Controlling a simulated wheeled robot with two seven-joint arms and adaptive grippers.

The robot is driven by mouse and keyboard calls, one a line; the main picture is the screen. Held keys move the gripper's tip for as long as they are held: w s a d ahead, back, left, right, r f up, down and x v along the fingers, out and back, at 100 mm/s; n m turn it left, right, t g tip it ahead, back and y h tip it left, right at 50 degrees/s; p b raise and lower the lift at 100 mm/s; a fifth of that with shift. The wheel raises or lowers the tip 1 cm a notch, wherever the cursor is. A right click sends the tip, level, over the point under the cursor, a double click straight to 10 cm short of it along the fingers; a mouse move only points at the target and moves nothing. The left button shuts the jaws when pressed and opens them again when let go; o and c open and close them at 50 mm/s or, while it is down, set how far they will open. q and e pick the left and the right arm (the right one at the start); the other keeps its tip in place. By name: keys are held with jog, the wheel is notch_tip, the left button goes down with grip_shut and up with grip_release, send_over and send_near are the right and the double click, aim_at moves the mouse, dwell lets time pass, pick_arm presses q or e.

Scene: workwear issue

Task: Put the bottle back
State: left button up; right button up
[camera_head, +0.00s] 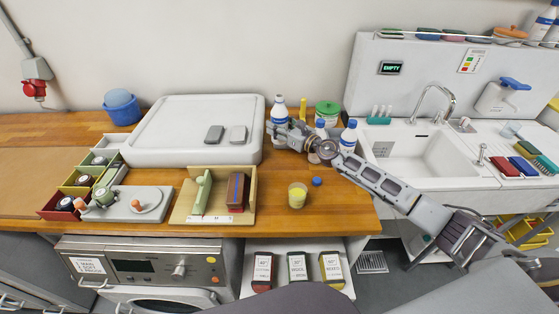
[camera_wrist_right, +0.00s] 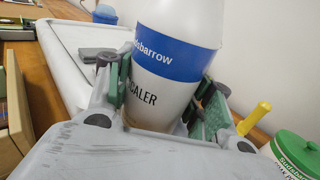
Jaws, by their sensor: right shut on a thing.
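A white bottle (camera_head: 279,108) with a blue label band stands upright near the back wall in the head view, beside the white tray-like board. My right gripper (camera_head: 279,130) is shut around it. In the right wrist view the bottle (camera_wrist_right: 165,75) is between the green-padded fingers of the gripper (camera_wrist_right: 165,105), and its label ends in "SCALER". Its top is cut off there and its base is hidden, so I cannot tell whether it touches the counter. A loose blue cap (camera_head: 317,181) lies on the wooden counter near a cup of yellow liquid (camera_head: 298,195). My left gripper is out of view.
Other blue-and-white bottles (camera_head: 349,135) and a green-lidded tub (camera_head: 328,112) stand close to my right arm. A yellow-handled thing (camera_wrist_right: 254,118) is near the gripper. The large white board (camera_head: 190,120) lies left, the sink (camera_head: 425,150) right. Bare counter (camera_head: 340,205) shows in front.

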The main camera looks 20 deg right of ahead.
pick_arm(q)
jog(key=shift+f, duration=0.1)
pick_arm(e)
jog(key=shift+f+b, duration=1.65)
jog(key=shift+f, duration=1.4)
jog(key=shift+f+b, duration=0.6)
jog(key=shift+f, duration=0.35)
jog(key=shift+f+b, duration=0.35)
jog(key=shift+f, duration=0.6)
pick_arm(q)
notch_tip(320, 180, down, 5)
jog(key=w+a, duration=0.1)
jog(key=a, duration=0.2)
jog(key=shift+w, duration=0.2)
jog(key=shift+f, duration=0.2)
pick_arm(e)
jog(key=shift+f, duration=0.15)
